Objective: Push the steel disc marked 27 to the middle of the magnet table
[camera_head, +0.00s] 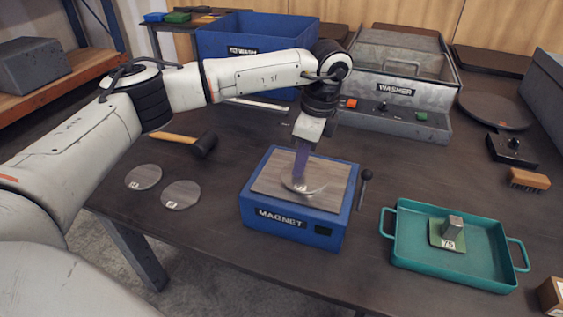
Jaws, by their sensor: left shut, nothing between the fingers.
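The blue magnet table (265,183), labelled MAGNET, stands in the middle of the work table and has a grey striped top plate. A round steel disc (314,185) lies on the plate, close to its middle. The number on this disc is too small to read and partly covered. My left gripper (300,176) points down over the disc, shut and empty, with its fingertips at or just above the disc. I cannot tell whether they touch it. My right gripper is not in view.
Two more steel discs (143,177) (181,195) with small labels lie left of the magnet table. A mallet (203,145) lies behind them. A lever (364,187) stands at the magnet's right side. A teal tray (400,255) holds a block marked 75. The grey washer (440,80) and blue bin (225,40) are behind.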

